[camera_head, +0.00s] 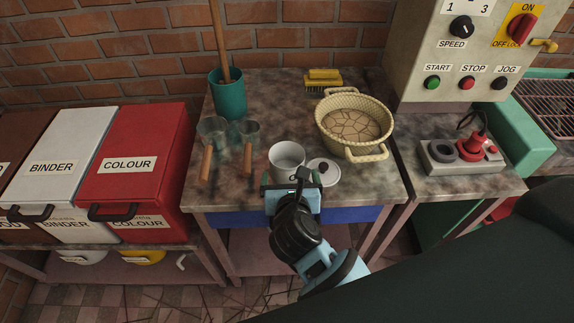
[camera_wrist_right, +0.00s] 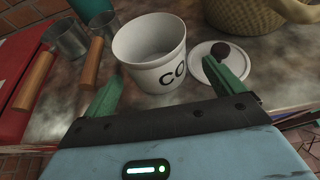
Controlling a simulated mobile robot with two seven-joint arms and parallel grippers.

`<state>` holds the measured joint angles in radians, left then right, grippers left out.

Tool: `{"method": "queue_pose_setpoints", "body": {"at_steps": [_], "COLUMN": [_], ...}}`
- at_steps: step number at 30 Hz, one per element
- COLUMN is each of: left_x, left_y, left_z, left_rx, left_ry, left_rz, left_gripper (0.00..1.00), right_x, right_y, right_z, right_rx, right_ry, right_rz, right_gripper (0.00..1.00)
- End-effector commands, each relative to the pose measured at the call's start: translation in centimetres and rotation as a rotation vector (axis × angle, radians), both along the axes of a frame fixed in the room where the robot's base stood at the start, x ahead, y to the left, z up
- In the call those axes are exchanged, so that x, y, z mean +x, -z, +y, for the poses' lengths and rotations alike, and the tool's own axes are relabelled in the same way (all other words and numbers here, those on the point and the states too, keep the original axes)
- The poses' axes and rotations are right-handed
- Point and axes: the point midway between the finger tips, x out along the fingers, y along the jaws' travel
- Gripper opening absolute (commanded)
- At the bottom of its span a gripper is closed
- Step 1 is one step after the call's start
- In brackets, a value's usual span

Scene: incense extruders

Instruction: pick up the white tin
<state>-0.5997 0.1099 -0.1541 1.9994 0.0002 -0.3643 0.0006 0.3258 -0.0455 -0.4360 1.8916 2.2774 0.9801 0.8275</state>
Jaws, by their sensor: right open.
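The white tin (camera_head: 287,158) stands upright and open-topped near the front edge of the table, with its lid (camera_head: 324,172) lying beside it on the right. In the right wrist view the tin (camera_wrist_right: 150,55) shows black letters "CO" on its side, and the lid (camera_wrist_right: 222,70) has a dark knob. My right gripper (camera_head: 291,186) is at the table's front edge, just in front of the tin. In the wrist view its green fingers (camera_wrist_right: 170,83) are spread wide, one toward each side of the tin, with nothing held. My left gripper is not in view.
Two metal scoops with wooden handles (camera_head: 207,165) (camera_head: 248,160) lie left of the tin. A teal pot (camera_head: 230,98) stands behind them. A woven basket (camera_head: 374,110) stands behind and right of the tin, with a yellow brush (camera_head: 324,83) at the back. Red and white bins stand left.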

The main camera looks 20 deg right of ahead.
Motion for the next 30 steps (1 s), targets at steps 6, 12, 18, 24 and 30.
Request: {"method": "queue_pose_setpoints", "body": {"at_steps": [6, 12, 18, 24, 30], "left_x": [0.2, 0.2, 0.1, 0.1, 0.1], "left_y": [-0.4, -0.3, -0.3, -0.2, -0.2], "left_z": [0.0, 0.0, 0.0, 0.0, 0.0], "left_rx": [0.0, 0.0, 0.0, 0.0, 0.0], "left_ry": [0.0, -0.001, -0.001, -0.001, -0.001], "left_rz": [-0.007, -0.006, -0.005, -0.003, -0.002], "left_gripper": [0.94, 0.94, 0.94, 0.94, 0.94], "right_x": [2.8, 4.2, 4.3, 4.3, 4.3], "right_y": [0.7, 1.5, 1.5, 1.5, 1.5], "right_z": [-0.2, -0.7, -0.7, -0.7, -0.7], "right_rx": [-0.005, -0.003, -0.001, -0.001, -0.001], "right_ry": [0.0, 0.0, 0.0, 0.0, 0.0], "right_rz": [-0.003, -0.001, -0.002, -0.002, -0.002], "right_gripper": [0.94, 0.94, 0.94, 0.73, 0.47]}}
